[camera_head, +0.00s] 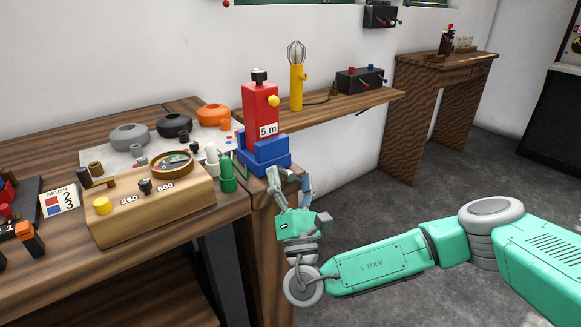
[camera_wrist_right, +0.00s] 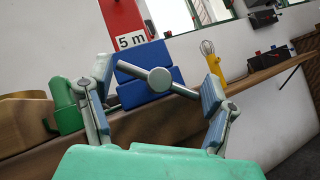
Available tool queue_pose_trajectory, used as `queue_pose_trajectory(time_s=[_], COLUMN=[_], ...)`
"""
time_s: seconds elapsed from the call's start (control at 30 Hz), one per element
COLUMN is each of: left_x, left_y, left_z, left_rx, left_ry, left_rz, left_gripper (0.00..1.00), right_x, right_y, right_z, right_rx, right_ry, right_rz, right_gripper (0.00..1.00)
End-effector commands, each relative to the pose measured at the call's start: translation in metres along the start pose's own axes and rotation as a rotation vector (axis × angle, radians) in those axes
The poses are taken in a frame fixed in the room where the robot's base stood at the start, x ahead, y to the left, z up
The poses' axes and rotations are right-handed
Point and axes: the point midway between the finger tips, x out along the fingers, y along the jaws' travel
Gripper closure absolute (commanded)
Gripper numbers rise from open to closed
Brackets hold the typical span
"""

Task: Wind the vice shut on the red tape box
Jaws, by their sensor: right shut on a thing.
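The red tape box (camera_head: 261,105), labelled "5 m", stands upright in the blue vice (camera_head: 265,152) at the bench's right front corner. In the right wrist view the lower part of the red box (camera_wrist_right: 122,20) shows above the blue vice body (camera_wrist_right: 150,58). The vice's grey handle bar (camera_wrist_right: 182,90), with its round screw end (camera_wrist_right: 160,81), points toward my wrist. My right gripper (camera_head: 289,178) is in front of the vice, its two fingers shut on the ends of the handle bar. How tightly the jaws meet the box is hidden. My left gripper is not in view.
A wooden meter box (camera_head: 150,210) and a green bottle-like piece (camera_head: 227,175) stand left of the vice. A wall shelf (camera_head: 340,108) behind holds a yellow-handled whisk (camera_head: 297,85) and a black box (camera_head: 360,80). The floor at right is clear.

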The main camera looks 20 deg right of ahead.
Motion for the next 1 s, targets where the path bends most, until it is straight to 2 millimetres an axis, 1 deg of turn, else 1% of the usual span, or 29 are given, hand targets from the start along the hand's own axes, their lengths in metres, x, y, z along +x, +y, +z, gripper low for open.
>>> queue_pose_trajectory(time_s=[0.03, 0.23, 0.77, 0.8, 0.83, 0.87, 1.0], left_x=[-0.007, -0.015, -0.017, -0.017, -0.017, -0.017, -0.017], left_y=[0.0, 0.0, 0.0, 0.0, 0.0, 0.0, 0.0], left_z=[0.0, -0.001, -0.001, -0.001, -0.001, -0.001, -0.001], left_rx=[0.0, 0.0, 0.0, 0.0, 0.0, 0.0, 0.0], left_ry=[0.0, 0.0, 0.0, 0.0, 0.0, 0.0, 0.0], left_rz=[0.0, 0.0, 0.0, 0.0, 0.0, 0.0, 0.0], left_gripper=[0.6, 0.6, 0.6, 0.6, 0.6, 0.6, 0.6], right_x=[0.005, 0.005, 0.005, 0.005, 0.005, 0.004, 0.003], right_y=[0.001, 0.0, 0.0, 0.0, 0.0, 0.0, 0.0], right_z=[0.004, 0.003, 0.003, 0.003, 0.003, 0.003, 0.002], right_rx=[0.017, 0.064, 0.083, 0.083, 0.083, 0.083, 0.083], right_ry=[-0.006, -0.007, -0.009, -0.009, -0.008, -0.008, -0.004], right_rz=[-0.02, -0.066, -0.083, -0.083, -0.083, -0.082, -0.082], right_gripper=[0.54, 0.54, 0.54, 0.19, 0.08, 0.03, 0.03])
